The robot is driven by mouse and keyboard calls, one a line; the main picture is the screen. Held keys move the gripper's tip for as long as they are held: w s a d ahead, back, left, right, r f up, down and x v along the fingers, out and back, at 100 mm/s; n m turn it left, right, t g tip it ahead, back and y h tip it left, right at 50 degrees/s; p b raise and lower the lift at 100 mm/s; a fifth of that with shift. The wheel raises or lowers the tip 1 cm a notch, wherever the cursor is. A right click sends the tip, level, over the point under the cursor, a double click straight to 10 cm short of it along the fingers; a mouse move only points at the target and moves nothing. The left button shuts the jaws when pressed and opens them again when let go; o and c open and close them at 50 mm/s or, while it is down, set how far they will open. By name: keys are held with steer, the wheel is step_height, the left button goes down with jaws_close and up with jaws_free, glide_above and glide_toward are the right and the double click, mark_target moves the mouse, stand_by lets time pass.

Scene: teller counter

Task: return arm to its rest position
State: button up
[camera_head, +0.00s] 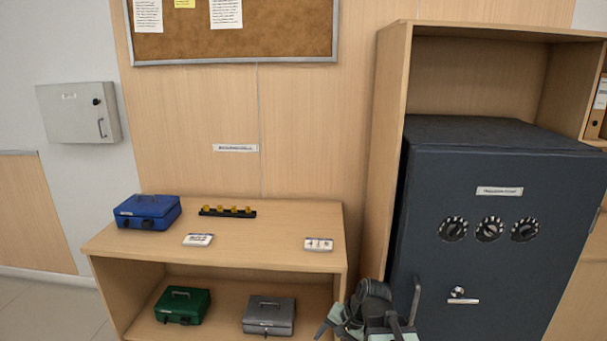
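My arm shows at the bottom edge, right of centre, folded low between the wooden counter (215,252) and the dark safe (490,250). My gripper (366,318) is part of this dark and pale green cluster, and the picture's lower edge cuts it off. Its fingers are partly hidden by the arm links, so I cannot tell whether they are open or shut. I see no object held in it.
A blue cash box (148,212), a dark strip with yellow pieces (228,211) and two small cards (198,240) (318,244) lie on the counter top. A green box (182,305) and a grey box (269,316) sit on the lower shelf. The safe's handle (416,298) is near my arm.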

steer(key=s+d+f+n+g+h, duration=0.2)
steer(key=s+d+n+h, duration=0.3)
steer(key=d, duration=0.4)
step_height(320, 180, up, 12)
steer(key=p, duration=1.2)
steer(key=shift+s+r+y, duration=0.2)
steer(key=shift+s+y, duration=0.05)
steer(key=shift+y, duration=0.15)
steer(key=shift+c, duration=0.3)
